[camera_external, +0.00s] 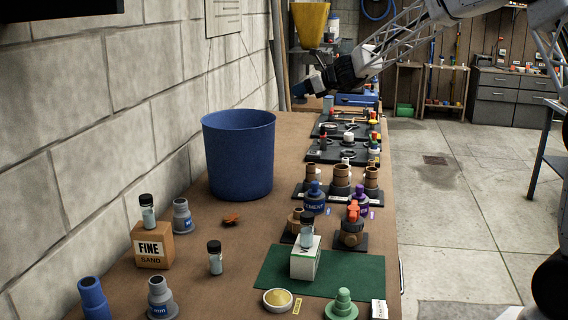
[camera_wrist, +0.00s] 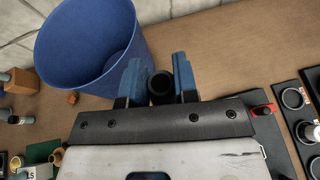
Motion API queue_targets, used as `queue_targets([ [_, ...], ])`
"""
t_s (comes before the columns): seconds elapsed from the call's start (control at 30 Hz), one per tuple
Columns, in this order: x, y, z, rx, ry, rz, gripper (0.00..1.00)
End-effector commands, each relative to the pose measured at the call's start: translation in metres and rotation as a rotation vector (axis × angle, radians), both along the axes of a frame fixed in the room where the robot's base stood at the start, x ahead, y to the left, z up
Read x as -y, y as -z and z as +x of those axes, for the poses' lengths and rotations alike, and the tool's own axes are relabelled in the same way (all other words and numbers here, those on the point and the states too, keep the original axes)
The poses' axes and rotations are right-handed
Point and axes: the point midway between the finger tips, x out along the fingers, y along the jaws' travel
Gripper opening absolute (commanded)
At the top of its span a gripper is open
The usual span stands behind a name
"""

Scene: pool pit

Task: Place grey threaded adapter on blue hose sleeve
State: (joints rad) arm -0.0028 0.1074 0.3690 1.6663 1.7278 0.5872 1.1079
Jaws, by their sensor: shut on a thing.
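My gripper (camera_external: 300,88) is raised over the far part of the bench in the external view. In the wrist view its two blue fingers (camera_wrist: 160,85) are shut on a dark, round, hollow-looking piece (camera_wrist: 159,88). I cannot tell for sure that this piece is the grey threaded adapter. A blue sleeve-like tube (camera_external: 93,297), possibly the blue hose sleeve, stands at the front left of the bench. Grey-blue stepped fittings stand nearby, one at the front (camera_external: 160,298) and one by the wall (camera_external: 182,216).
A tall blue bin (camera_external: 239,155) stands against the wall; it also shows below my gripper's left (camera_wrist: 86,45). A FINE sand box (camera_external: 153,245), several bottles, a green mat (camera_external: 275,273) and dark trays (camera_external: 345,150) crowd the bench. Bare wood shows around the orange scrap (camera_external: 232,220).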

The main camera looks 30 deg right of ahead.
Motion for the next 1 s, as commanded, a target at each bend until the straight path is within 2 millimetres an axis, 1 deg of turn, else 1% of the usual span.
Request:
queue_targets([
  [0.03,-0.019,0.0,-0.003,0.001,-0.027,0.0,0.0],
  [0.07,-0.028,0.0,-0.005,0.002,-0.043,0.0,0.0],
  [0.1,-0.043,-0.001,-0.008,0.003,-0.065,0.0,0.0],
  [0.27,-0.096,-0.001,-0.022,0.005,-0.151,0.0,0.0],
  [0.3,-0.11,-0.001,-0.026,0.006,-0.174,0.0,0.0],
  [0.47,-0.162,-0.001,-0.043,0.009,-0.26,0.001,0.0],
  [0.6,-0.206,-0.001,-0.061,0.011,-0.336,0.001,0.0],
  [0.77,-0.256,-0.001,-0.085,0.012,-0.423,0.002,0.0],
  [1.0,-0.326,-0.002,-0.125,0.014,-0.552,0.003,0.0],
])
